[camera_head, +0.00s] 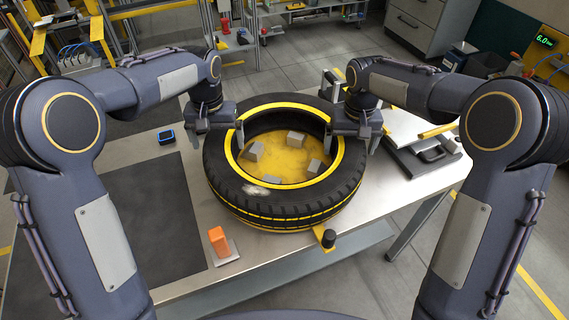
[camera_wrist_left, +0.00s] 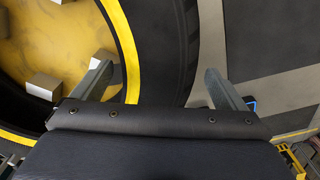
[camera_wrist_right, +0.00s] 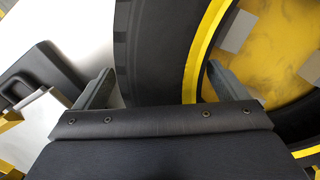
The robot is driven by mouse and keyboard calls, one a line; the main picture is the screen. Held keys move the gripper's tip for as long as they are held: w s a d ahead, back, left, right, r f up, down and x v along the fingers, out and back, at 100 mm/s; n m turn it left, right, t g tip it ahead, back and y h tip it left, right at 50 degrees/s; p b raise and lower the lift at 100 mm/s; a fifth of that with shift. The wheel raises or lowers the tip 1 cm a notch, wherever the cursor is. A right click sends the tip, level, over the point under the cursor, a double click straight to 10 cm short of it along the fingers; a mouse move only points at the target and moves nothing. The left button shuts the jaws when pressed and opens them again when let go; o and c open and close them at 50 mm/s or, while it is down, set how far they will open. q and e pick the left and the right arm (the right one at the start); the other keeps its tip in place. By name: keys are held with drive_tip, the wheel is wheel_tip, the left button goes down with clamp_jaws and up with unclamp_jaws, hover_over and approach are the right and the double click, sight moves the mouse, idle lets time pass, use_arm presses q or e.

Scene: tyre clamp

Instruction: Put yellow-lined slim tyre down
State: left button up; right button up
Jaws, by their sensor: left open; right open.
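The slim black tyre (camera_head: 285,205) with yellow lines lies flat on the metal table, around a yellow round plate (camera_head: 275,153) that bears several grey blocks. My left gripper (camera_head: 222,140) is at the tyre's left side, open, with one finger inside the rim and one outside; the tyre wall (camera_wrist_left: 165,50) passes between its fingers in the left wrist view. My right gripper (camera_head: 357,143) is at the tyre's right side, open in the same way, with the tyre wall (camera_wrist_right: 155,50) between its fingers in the right wrist view. The tyre's underside is hidden.
A black mat (camera_head: 140,225) covers the table's left part. An orange block (camera_head: 218,241) stands near the front edge and a small blue device (camera_head: 166,136) behind the mat. A black knob (camera_head: 328,238) sits before the tyre. A black case (camera_head: 425,155) lies at right.

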use_arm(q)
wheel_tip(320, 180, up, 8)
use_arm(e)
drive_tip(key=shift+r, duration=0.1)
wheel_tip(320, 180, up, 12)
drive_tip(key=shift+f, duration=0.1)
idle(0.3)
idle(0.5)
